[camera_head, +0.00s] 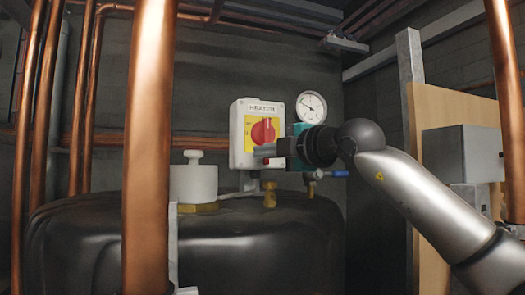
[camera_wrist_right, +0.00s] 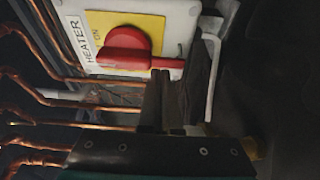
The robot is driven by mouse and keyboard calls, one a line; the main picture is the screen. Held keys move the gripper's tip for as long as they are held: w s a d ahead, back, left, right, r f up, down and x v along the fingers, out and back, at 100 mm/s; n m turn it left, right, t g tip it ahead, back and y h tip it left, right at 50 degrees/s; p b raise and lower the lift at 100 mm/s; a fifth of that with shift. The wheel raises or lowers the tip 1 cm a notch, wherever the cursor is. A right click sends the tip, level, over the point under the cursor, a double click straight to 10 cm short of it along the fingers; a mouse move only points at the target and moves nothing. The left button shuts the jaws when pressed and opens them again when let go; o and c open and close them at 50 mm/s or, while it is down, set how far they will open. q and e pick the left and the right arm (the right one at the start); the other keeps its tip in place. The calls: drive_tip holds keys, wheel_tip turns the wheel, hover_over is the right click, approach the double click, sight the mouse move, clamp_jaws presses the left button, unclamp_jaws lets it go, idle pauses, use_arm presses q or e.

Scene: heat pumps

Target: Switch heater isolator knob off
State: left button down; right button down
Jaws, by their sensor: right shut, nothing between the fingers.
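The heater isolator is a white box (camera_head: 238,153) with a yellow plate and a red knob (camera_head: 264,131), in the middle of the head view. In the wrist view the red knob (camera_wrist_right: 125,48) has its bar along the box's height, and an ON mark shows on the yellow plate (camera_wrist_right: 150,26). My right gripper (camera_head: 262,153) is shut and empty, just below the knob in front of the box's lower part. In the wrist view its fingertips (camera_wrist_right: 160,74) lie at the bar's lower end; I cannot tell if they touch. My left gripper is not in view.
A round gauge (camera_head: 311,107) sits right of the box. A dark tank (camera_head: 240,245) with a white cap (camera_head: 193,181) and brass fittings lies below. A thick copper pipe (camera_head: 149,150) stands in front at left, another (camera_head: 503,100) at far right.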

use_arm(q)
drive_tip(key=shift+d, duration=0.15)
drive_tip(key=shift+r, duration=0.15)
use_arm(e)
drive_tip(key=shift+w+d+n+g, duration=0.15)
drive_tip(key=shift+d+n+g, duration=0.15)
drive_tip(key=shift+n, duration=0.6)
